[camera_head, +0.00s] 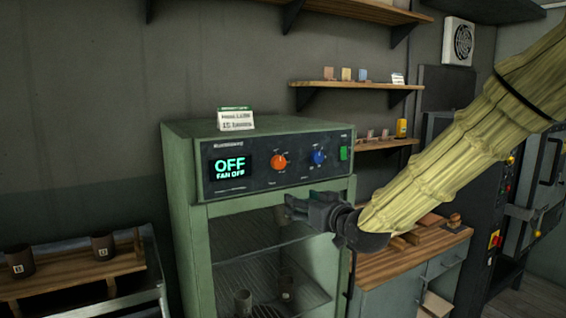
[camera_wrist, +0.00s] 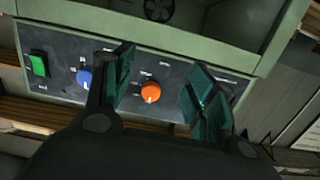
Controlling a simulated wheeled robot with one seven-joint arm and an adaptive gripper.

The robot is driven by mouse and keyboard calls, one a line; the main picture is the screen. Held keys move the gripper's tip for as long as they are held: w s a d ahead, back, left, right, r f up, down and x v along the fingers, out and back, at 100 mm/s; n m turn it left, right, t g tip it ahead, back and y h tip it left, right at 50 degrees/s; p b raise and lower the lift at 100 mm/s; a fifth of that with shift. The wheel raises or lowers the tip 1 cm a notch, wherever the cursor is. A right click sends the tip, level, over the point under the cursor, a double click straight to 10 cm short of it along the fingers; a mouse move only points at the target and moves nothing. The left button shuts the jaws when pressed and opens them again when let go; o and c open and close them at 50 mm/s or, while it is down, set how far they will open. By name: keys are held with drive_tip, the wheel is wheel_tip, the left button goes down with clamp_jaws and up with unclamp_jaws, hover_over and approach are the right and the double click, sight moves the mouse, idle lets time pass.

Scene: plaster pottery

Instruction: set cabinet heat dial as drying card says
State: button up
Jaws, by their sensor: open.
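The green drying cabinet (camera_head: 180,200) has a dark control panel on its upper front. Its display (camera_head: 230,167) reads "OFF" and "FAN OFF". An orange dial (camera_head: 279,162) and a blue dial (camera_head: 318,157) sit on the panel. The drying card (camera_head: 236,119) stands on the cabinet top; its small text is too blurred to read surely. My gripper (camera_head: 296,207) is open and empty, in front of the cabinet below the panel. In the wrist view the orange dial (camera_wrist: 151,92) shows between the fingers (camera_wrist: 160,88), apart from them. The blue dial (camera_wrist: 84,77) lies left of the fingers.
A green switch (camera_head: 344,153) is at the panel's right end. Pots (camera_head: 243,304) stand inside the cabinet. Cups (camera_head: 104,247) stand on a wooden rack at left. A wooden worktop (camera_head: 440,240) with small items is at right. Shelves hang on the wall behind.

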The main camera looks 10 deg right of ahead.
drive_tip(key=t, duration=0.1)
approach(281, 162)
drive_tip(key=shift+n+y, duration=0.3)
drive_tip(key=shift+y, duration=0.1)
drive_tip(key=shift+p+x, duration=2.35)
drive_tip(key=shift+x, duration=2.05)
drive_tip(key=shift+d+f, duration=0.1)
drive_tip(key=shift+d, duration=0.05)
drive_tip(key=c, duration=1)
